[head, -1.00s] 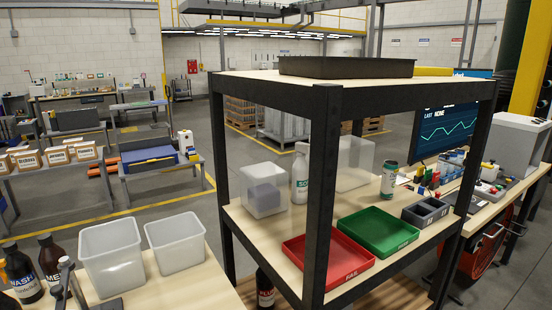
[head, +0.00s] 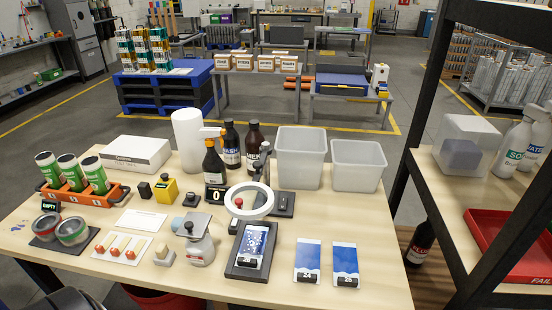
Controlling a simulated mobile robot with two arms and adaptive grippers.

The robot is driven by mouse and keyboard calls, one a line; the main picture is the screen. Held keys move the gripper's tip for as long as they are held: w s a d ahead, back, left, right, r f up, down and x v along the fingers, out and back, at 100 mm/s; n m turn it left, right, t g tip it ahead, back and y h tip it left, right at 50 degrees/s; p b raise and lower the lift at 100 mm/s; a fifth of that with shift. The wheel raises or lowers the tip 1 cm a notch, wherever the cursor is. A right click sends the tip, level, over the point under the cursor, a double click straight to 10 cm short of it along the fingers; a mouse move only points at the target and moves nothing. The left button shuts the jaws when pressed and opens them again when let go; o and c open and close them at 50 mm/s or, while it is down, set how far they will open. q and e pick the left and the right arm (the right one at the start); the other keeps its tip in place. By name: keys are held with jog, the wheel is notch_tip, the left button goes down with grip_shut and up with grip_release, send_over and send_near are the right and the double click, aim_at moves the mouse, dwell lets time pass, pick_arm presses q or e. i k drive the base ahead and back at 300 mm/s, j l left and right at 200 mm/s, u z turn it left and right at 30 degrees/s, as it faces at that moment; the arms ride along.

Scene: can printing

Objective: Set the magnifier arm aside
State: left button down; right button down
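In this view the ring overlaps the area just behind a dark holder (head: 236,266) with a blue-printed card (head: 252,243). I cannot tell how high the ring sits above the table. Neither of my grippers shows in the head view.
Two translucent bins (head: 357,164) stand behind the magnifier. Brown bottles (head: 231,146) and a small counter display (head: 215,194) stand to its left. Two blue cards (head: 309,260) lie at right. A dark-framed shelf (head: 465,215) rises at far right.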

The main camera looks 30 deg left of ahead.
aim_at(254, 185)
jog(key=u, duration=1.25)
